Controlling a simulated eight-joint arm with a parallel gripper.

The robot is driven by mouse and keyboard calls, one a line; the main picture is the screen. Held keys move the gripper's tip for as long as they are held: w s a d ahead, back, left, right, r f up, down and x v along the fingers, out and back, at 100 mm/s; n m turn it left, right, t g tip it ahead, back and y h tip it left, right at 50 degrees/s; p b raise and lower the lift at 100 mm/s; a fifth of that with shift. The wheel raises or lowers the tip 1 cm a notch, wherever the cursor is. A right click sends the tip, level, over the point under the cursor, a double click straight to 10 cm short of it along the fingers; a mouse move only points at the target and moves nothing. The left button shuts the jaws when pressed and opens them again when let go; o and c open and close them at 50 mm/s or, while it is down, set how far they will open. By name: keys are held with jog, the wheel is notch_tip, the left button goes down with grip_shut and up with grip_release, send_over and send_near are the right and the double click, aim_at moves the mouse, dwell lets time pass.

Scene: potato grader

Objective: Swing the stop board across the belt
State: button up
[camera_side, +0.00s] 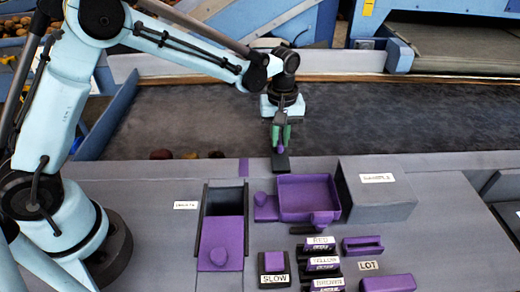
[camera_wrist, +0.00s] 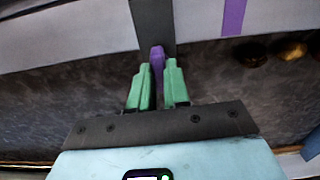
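My gripper (camera_side: 281,138) has green fingers and points down at the near edge of the belt. In the wrist view its fingers (camera_wrist: 158,68) stand close on both sides of a small purple knob (camera_wrist: 157,55), which fills the gap at the tips. The knob shows below the fingers in the side view (camera_side: 281,149). A dark flat piece (camera_side: 280,164) lies just under the knob, and in the wrist view a dark strip (camera_wrist: 152,22) runs from it over the grey rail. I take this to be the stop board. The grey belt (camera_side: 210,115) has no board visibly across it.
A purple tray (camera_side: 307,192) and a grey box (camera_side: 378,190) stand on the near panel. A purple-lidded bin (camera_side: 221,243), SLOW button (camera_side: 274,263) and labelled slots (camera_side: 321,263) are nearer. Several potatoes (camera_side: 161,154) lie by the belt's near rail.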

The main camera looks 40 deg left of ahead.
jog(key=shift+o, duration=0.8)
jog(key=shift+r, duration=0.15)
jog(key=shift+r, duration=2.35)
jog(key=shift+r, duration=0.1)
jog(key=shift+s+a+r, duration=0.2)
jog(key=shift+r, duration=0.1)
jog(key=s+a+r+m+t, duration=0.2)
jog(key=s+a+m+t, duration=0.1)
jog(key=s, duration=0.5)
jog(key=s+a+r+m+t, duration=0.3)
jog(key=s+m, duration=0.3)
jog(key=s, duration=0.3)
jog(key=shift+a+r+t, duration=0.25)
jog(key=shift+a+t, duration=0.3)
jog(key=shift+t, duration=0.05)
